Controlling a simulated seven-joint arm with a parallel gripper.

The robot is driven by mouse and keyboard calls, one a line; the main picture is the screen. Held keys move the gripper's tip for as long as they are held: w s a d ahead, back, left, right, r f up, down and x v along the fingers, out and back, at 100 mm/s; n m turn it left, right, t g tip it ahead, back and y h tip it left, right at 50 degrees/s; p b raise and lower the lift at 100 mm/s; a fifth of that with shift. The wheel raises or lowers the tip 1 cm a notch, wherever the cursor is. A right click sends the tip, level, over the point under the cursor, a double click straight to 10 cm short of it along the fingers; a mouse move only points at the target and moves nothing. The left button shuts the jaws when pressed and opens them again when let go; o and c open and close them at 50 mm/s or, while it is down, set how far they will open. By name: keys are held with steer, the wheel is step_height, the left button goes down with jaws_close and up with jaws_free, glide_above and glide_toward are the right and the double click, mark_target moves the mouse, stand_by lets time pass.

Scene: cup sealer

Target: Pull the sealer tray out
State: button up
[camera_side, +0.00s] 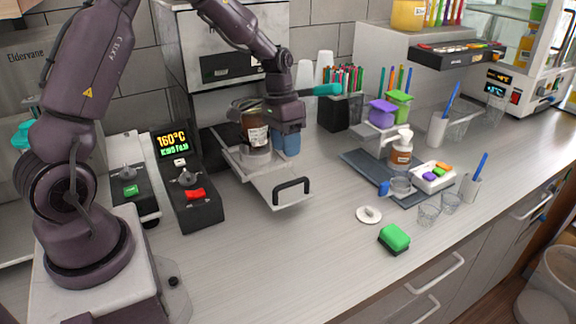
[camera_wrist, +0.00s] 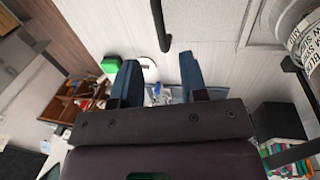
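The sealer tray (camera_side: 262,178) is a pale metal slide that sticks out from the front of the sealer (camera_side: 222,62). Its black handle (camera_side: 291,187) is on the tray's front end; in the wrist view the handle (camera_wrist: 159,24) shows at the top, beyond my fingertips. A printed cup (camera_side: 257,135) with brown contents sits in the tray; part of it shows at the right of the wrist view (camera_wrist: 311,45). My gripper (camera_side: 286,143) points down beside the cup, on its right. In the wrist view its blue fingers (camera_wrist: 160,80) are apart with nothing between them, clear of the handle.
A control box (camera_side: 188,192) reading 160°C stands left of the tray. A black pen holder (camera_side: 341,110) is behind my gripper to the right. Counter in front is clear.

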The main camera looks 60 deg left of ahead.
steer(key=r, duration=0.2)
steer(key=a+r, duration=0.1)
steer(key=r, duration=0.2)
steer(key=shift+f, duration=0.1)
steer(key=s+d+r+t, duration=0.2)
steer(key=s+d+r, duration=0.2)
steer(key=s, duration=0.2)
steer(key=s+d+r+t+y, duration=0.1)
steer(key=s+d+r, duration=0.3)
steer(key=s, duration=0.3)
steer(key=s+d+r+t+y, duration=0.1)
steer(key=s+d+r+t, duration=0.1)
steer(key=s+d+r, duration=0.2)
steer(key=s+r, duration=0.1)
steer(key=s, duration=0.2)
steer(key=shift+t, duration=0.3)
stand_by(1.0)
